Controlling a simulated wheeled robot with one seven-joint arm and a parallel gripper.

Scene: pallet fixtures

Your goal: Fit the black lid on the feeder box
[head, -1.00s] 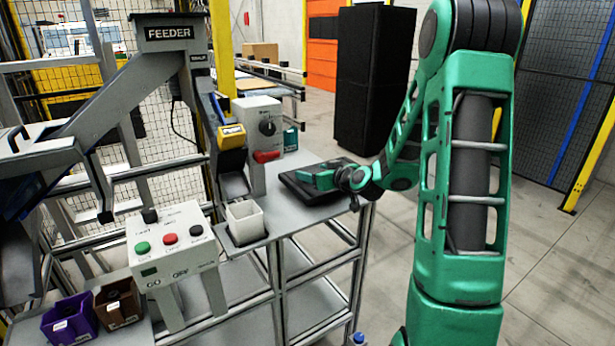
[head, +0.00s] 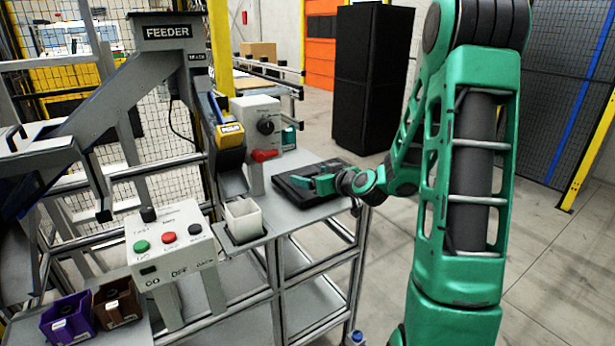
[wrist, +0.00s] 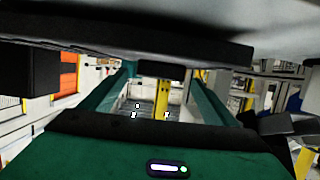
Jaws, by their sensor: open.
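The black lid (head: 318,168) appears as a flat dark slab lying on the right part of the grey table. In the wrist view the black slab (wrist: 130,42) spans the top, with a small dark block (wrist: 160,71) on it, apparently its handle. My gripper (head: 308,182) is over the slab in the head view and hides part of it. In the wrist view my gripper (wrist: 160,85) has its green fingers apart, with the block between them near the tips; I see no contact. The open white box (head: 244,221), likely the feeder box, stands below the feeder chute.
The grey feeder chute (head: 228,160) hangs just above the white box. A button panel (head: 172,250) and purple (head: 68,318) and brown (head: 118,302) bins are at left front.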

